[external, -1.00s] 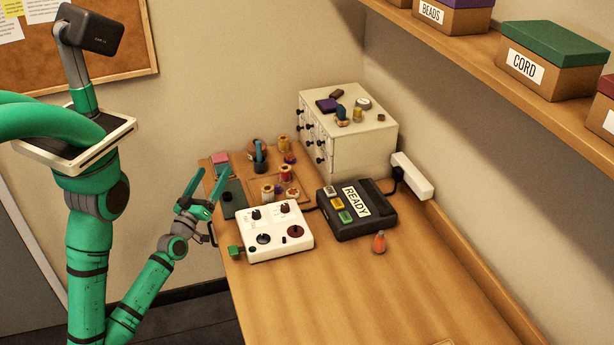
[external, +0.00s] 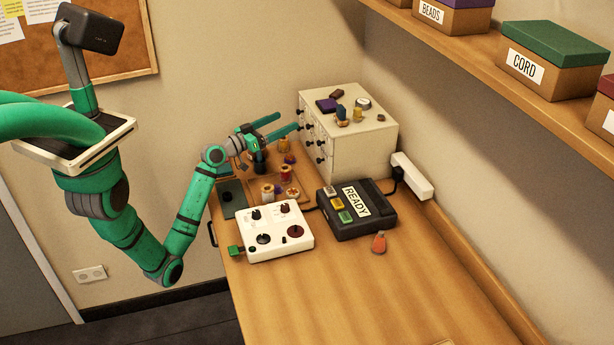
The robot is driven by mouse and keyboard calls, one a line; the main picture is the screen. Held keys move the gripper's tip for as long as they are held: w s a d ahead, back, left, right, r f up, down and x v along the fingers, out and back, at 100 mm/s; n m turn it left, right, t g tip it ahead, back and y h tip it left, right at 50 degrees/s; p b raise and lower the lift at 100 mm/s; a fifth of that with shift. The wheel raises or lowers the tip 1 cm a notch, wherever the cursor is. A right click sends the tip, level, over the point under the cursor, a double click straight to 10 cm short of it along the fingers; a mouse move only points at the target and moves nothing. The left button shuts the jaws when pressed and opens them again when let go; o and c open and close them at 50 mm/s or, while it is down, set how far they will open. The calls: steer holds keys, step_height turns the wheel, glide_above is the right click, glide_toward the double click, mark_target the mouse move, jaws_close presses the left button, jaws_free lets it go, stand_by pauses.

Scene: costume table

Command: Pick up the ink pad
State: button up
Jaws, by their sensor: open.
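A small flat purple piece (external: 326,105), which looks like the ink pad, lies on top of the cream drawer cabinet (external: 362,148), near its left edge. A dark brown block touches or sits close behind it. My gripper (external: 288,121) is open and empty, its two green fingers pointing right toward the cabinet's upper left side. The fingertips are left of the purple piece and appear a little lower in the picture. I cannot tell the exact gap to the cabinet.
A brown block (external: 337,94), a round white-topped tin (external: 363,102) and small bottles (external: 342,114) share the cabinet top. Spools (external: 268,193), a white control box (external: 274,231) and a black READY box (external: 356,209) stand below. A shelf (external: 470,50) overhangs at right.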

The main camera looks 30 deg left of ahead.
steer(key=w+d+r+m+g+h, duration=0.1)
steer(key=w+r+m+g, duration=0.2)
steer(key=w+g, duration=0.1)
steer(key=m+g, duration=0.2)
glide_toward(326, 104)
steer(key=shift+w+d+f+h, duration=0.3)
steer(key=shift+w+d+f, duration=0.45)
steer(key=shift+w+f, duration=0.25)
steer(key=shift+r+x, duration=0.15)
steer(key=shift+x, duration=0.75)
steer(key=shift+r+x, duration=0.2)
steer(key=shift+x, duration=0.7)
steer(key=shift+r+x, duration=0.15)
steer(key=shift+x, duration=0.7)
steer(key=shift+d, duration=0.15)
steer(key=c, duration=1.3)
